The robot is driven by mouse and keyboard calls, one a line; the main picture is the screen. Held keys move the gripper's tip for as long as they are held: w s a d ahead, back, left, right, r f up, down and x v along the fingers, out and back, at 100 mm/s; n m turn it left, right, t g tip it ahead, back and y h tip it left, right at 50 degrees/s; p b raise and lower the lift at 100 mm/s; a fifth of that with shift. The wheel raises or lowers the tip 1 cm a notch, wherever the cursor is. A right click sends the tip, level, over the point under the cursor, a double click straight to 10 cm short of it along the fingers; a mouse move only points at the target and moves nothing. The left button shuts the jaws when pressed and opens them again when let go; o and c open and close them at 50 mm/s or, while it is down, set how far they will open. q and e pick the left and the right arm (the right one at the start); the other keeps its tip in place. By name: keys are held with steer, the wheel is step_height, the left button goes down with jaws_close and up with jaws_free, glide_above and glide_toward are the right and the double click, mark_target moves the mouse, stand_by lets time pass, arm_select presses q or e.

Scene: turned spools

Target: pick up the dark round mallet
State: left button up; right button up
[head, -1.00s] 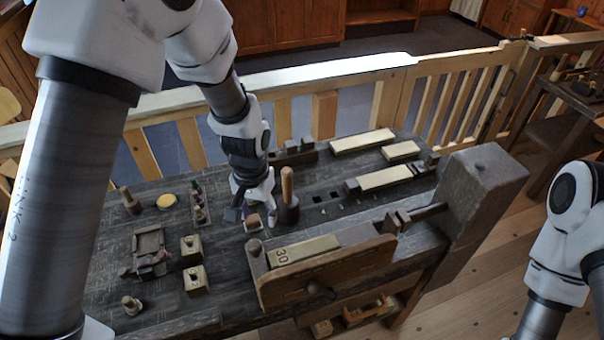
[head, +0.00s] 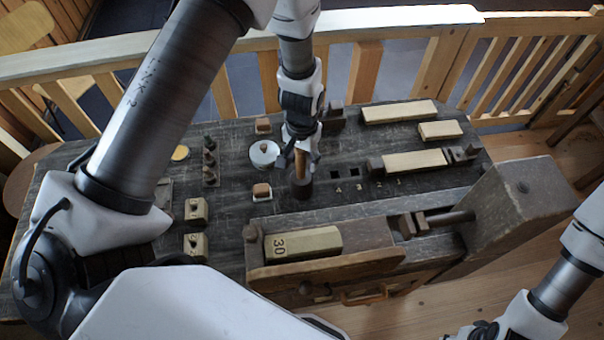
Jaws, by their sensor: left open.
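The dark round mallet (head: 301,187) stands upright on the dark workbench, head down, with its wooden handle (head: 300,162) pointing up. My left gripper (head: 298,164) comes down from above and is open at the mallet's handle. Its fingers appear to lie around the handle, partly hiding it; I cannot tell whether they touch it. Only part of my right arm shows at the lower right, and its gripper is out of the picture.
The workbench (head: 345,204) has a vise with a block marked 30 (head: 303,243) in front of the mallet. A white round dish (head: 264,154) and a small wooden-topped block (head: 262,191) stand close left. Pale wooden blocks (head: 414,161) lie right. A railing (head: 390,75) runs behind.

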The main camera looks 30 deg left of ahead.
arm_select(q)
steer(key=shift+w+f, duration=0.15)
steer(key=shift+w, duration=0.05)
steer(key=shift+s, duration=0.1)
steer(key=shift+s+r, duration=0.35)
steer(key=shift+s, duration=0.1)
jaws_close()
steer(key=shift+w, duration=0.1)
arm_select(e)
steer(key=shift+s, duration=0.25)
arm_select(q)
steer(key=shift+w, duration=0.1)
